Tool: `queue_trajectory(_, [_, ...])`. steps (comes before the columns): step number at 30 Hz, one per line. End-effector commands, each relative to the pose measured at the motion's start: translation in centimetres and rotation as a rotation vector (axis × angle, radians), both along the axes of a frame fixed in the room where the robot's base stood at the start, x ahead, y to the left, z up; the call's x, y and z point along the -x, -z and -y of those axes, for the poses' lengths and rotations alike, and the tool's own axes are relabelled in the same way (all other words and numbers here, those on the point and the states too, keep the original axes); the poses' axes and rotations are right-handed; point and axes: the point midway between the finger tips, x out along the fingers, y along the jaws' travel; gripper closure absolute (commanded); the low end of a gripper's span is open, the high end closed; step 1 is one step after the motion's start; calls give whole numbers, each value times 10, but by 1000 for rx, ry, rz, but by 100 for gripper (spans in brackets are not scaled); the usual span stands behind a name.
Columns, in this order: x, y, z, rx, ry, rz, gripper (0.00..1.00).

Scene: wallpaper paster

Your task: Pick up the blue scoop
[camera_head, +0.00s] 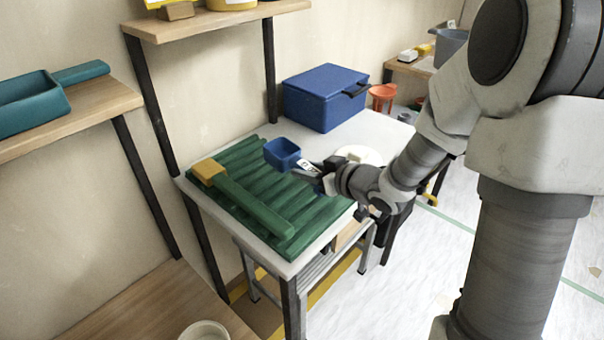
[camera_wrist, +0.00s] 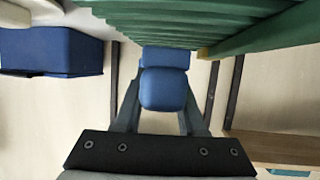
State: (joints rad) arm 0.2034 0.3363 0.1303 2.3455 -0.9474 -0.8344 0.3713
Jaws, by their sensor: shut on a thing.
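The blue scoop (camera_head: 282,153) is at the end of my gripper (camera_head: 312,168), over the back right part of a green ribbed mat (camera_head: 262,172). In the wrist view the scoop (camera_wrist: 163,88) lies between the two fingers of my gripper (camera_wrist: 162,104), which are shut on it. The head view shows the scoop's open top. I cannot tell exactly how far the scoop is above the mat.
A green bar with a yellow block (camera_head: 209,171) lies on the mat's left side. A blue box (camera_head: 325,97) and an orange-red container (camera_head: 382,97) stand behind. A white round thing (camera_head: 358,155) is beside my wrist. A wooden shelf (camera_head: 215,20) is above the table's back left.

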Motion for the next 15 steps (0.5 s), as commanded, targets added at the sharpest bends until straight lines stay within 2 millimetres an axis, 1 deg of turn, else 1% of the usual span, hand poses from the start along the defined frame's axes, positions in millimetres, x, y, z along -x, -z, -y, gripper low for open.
queue_trajectory(1, [1, -12, 14, 1, 9, -1, 100])
queue_trajectory(6, [8, -33, 48, 1, 7, 1, 100])
queue_trajectory(10, [12, -45, 70, -1, 7, -1, 100])
queue_trajectory(15, [16, -56, 90, 0, 4, 0, 100])
